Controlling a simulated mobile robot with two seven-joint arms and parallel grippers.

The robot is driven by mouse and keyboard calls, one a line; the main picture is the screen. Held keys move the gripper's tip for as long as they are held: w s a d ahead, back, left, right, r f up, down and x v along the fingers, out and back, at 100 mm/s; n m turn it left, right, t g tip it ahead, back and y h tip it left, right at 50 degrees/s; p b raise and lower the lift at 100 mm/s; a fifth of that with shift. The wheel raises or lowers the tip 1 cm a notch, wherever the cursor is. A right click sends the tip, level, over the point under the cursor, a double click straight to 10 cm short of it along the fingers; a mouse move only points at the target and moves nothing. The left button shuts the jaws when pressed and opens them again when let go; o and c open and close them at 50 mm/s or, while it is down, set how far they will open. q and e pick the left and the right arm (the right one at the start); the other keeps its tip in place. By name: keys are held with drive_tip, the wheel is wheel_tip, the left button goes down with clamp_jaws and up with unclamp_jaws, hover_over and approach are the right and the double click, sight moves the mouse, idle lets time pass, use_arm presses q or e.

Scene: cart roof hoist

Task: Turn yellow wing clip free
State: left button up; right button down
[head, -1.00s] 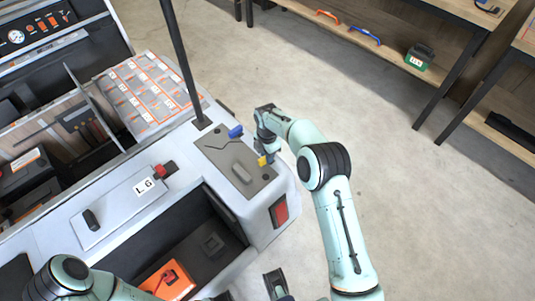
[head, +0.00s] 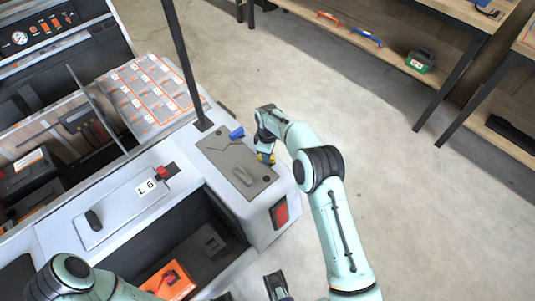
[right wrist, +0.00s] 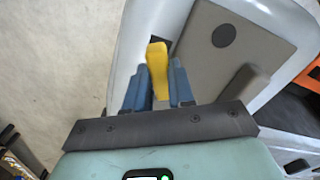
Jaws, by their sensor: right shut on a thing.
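The yellow wing clip (head: 264,157) sits at the right edge of the grey plate (head: 222,150) on the cart's corner. My right gripper (right wrist: 158,84) is shut on it; in the right wrist view the yellow clip (right wrist: 157,62) stands between the two blue-grey fingers. In the head view the fingers partly hide it. A blue wing clip (head: 237,133) is at the plate's far edge, apart from the gripper. Dark parts of my left gripper (head: 274,284) seem to show at the bottom edge, cut off; its jaw opening is unclear.
A raised grip (head: 242,176) is on the plate. A black post (head: 183,65) rises beside it. The cart has an open bay with an orange box (head: 167,280) and a lid marked L6 (head: 110,207). Shelves (head: 395,60) stand at the back right; the floor between is clear.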

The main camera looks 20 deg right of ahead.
drive_tip(key=m, duration=0.5)
drive_tip(key=shift+w+d+m, duration=0.2)
drive_tip(key=shift+d+m, duration=0.05)
drive_tip(key=shift+m, duration=0.15)
idle(0.4)
drive_tip(key=c, duration=1)
unclamp_jaws()
drive_tip(key=shift+o, duration=0.2)
drive_tip(key=shift+r, duration=0.1)
wheel_tip(320, 180, up, 13)
drive_tip(key=p, duration=0.2)
drive_tip(key=shift+r, duration=0.15)
